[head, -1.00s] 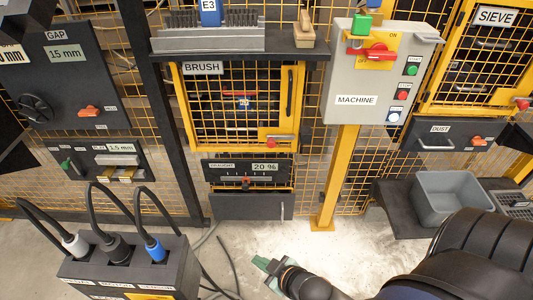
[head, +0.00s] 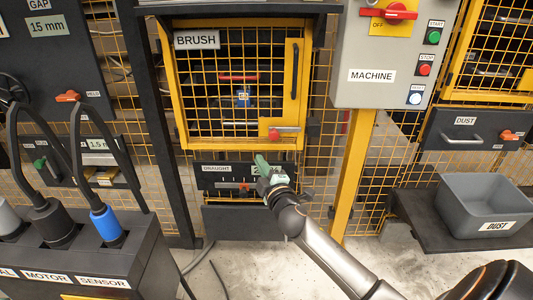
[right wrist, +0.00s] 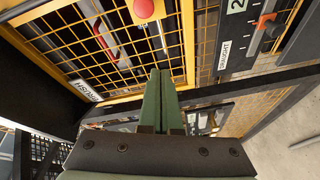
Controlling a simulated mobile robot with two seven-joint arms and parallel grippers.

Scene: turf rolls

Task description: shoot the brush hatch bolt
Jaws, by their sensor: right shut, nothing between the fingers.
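The brush hatch (head: 297,75) is a yellow-framed mesh door, and it looks closed. Its bolt (head: 274,134) has a red knob on a yellow plate at the door's lower right corner. The red knob (right wrist: 143,9) also shows at the top of the right wrist view, beyond the fingertips. My right gripper (head: 262,163) has green fingers. It is shut and empty, below the knob and apart from it, in front of the draught panel. In the right wrist view the fingers (right wrist: 159,85) lie together, pointing toward the hatch. My left gripper is out of view.
The draught panel (head: 214,170) sits just below the hatch, partly hidden by my gripper. The grey machine box (head: 350,94) and its yellow post (head: 358,165) stand at the right. A plug box (head: 110,265) stands at the lower left. A grey dust bin (head: 455,208) is far right.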

